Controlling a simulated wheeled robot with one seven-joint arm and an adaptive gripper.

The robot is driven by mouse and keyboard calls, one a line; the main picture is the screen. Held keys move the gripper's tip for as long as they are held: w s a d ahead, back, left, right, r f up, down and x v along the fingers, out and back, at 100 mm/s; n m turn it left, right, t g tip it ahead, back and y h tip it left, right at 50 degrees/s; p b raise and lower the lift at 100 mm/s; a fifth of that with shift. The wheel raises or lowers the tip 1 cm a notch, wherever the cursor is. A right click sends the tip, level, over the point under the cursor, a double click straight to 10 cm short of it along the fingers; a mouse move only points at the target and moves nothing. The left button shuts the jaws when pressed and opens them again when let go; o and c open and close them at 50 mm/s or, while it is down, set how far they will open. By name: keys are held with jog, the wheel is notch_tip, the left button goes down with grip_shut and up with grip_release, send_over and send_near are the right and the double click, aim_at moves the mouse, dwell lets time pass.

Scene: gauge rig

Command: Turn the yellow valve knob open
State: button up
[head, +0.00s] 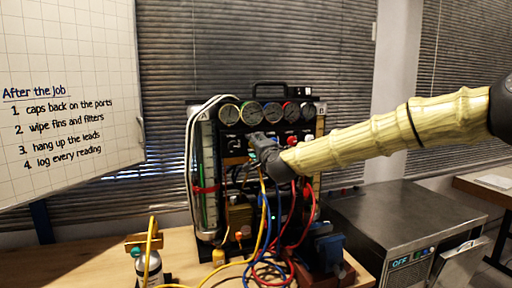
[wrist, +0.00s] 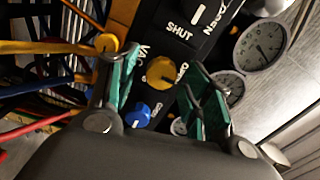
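In the wrist view, a round yellow knob (wrist: 161,73) sits on the dark panel, with lettering around it that looks like VAC and OPEN. My gripper (wrist: 160,65) is open, its two green-padded fingers apart, one on each side of the yellow knob in the picture. I cannot tell whether either finger touches it. In the head view, my gripper (head: 256,142) is at the front of the gauge rig (head: 323,125), below the gauges, and hides this part of the panel. The yellow knob cannot be made out there.
A blue knob (wrist: 138,115) is close to the yellow one, near the left finger. A black plate (wrist: 178,30) reads SHUT. Yellow, blue and red hoses (head: 262,262) hang before the rig. A grey metal box (head: 405,222) stands to the right; a whiteboard (head: 70,60) is at left.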

jog(key=v, duration=1.2)
dwell(0.4)
